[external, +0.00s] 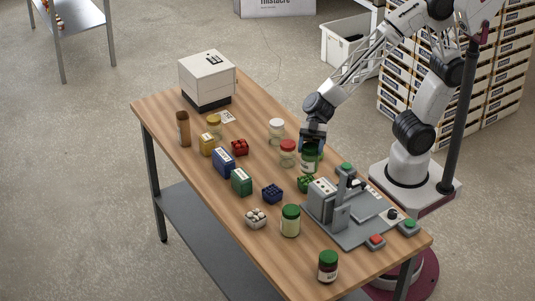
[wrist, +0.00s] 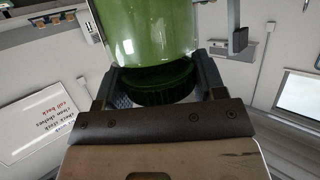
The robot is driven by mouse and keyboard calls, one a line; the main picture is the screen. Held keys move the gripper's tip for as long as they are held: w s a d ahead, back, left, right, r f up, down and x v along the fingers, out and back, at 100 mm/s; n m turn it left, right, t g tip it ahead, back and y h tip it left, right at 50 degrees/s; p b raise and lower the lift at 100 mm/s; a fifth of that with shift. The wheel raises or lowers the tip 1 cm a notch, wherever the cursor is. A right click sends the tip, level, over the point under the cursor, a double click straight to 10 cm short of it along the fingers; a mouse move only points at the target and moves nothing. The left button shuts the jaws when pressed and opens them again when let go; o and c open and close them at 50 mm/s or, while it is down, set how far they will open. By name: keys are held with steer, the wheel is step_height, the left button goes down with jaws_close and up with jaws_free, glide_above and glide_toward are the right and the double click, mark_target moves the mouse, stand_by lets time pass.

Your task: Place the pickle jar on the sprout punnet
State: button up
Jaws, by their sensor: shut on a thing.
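My gripper (external: 312,140) is shut on the green pickle jar (external: 310,160), fingers around its lid. In the wrist view my gripper (wrist: 160,90) grips the dark green lid, and the green body of the pickle jar (wrist: 150,35) extends beyond it. A small green punnet (external: 305,184), which looks like the sprout punnet, sits on the table just in front of the held jar. The jar's base shows just above and behind this punnet in the picture; I cannot tell how high it is held. The punnet is not visible in the wrist view.
A grey device (external: 345,212) stands close right of the green punnet. A red-lidded jar (external: 288,153) is close left of the held jar. A green-lidded jar (external: 290,221), a blue punnet (external: 272,194) and a white punnet (external: 256,217) stand nearer the front of the wooden table (external: 205,205).

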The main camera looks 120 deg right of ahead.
mark_target(307, 164)
stand_by(0.3)
steer(key=shift+w+f, duration=0.25)
steer(key=shift+w, duration=0.1)
steer(key=shift+f, duration=1.55)
steer(key=shift+f, duration=0.15)
steer(key=o, duration=1.3)
steer(key=shift+o, duration=0.2)
steer(key=shift+s, duration=0.1)
steer(key=v, duration=1.2)
